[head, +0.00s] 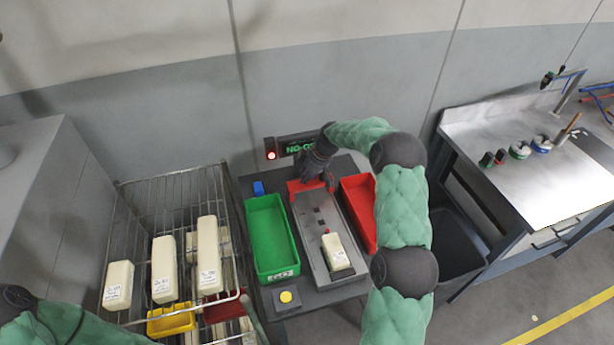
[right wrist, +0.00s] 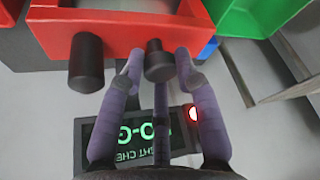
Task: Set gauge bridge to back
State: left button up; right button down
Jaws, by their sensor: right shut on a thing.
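The red gauge bridge (head: 296,187) spans the far end of the grey track (head: 318,222), near the wall. In the right wrist view the red bridge (right wrist: 130,28) fills the top, with two black knobs. My right gripper (head: 322,181) is over the bridge's right part in the head view. In the right wrist view its purple-grey fingers (right wrist: 158,68) are closed around one black knob (right wrist: 158,60); the other knob (right wrist: 85,62) is free. A cream block (head: 335,252) with a label sits on the near part of the track. My left gripper is out of view.
A green bin (head: 250,222) lies left of the track, a red bin (head: 357,190) right. Behind the bridge stands a display (head: 297,145) with green text and a red lamp (head: 271,155). A wire rack (head: 135,220) with cream blocks stands left, a metal bench (head: 520,150) right.

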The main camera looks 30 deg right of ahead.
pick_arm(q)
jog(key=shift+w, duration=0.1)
pick_arm(e)
jog(key=shift+w+r, duration=0.15)
jog(key=shift+w, duration=0.1)
jog(key=c, duration=1.1)
grip_release()
jog(key=shift+w+r, duration=0.1)
jog(key=shift+o, duration=1)
jog(key=shift+w+a, duration=0.15)
jog(key=shift+w, duration=0.05)
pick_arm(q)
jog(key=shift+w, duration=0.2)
pick_arm(e)
jog(key=shift+f, duration=0.2)
jog(key=shift+s, duration=0.15)
jog(key=shift+r, duration=0.15)
jog(key=v, duration=1.1)
jog(key=shift+r, duration=0.3)
jog(key=shift+s, duration=0.1)
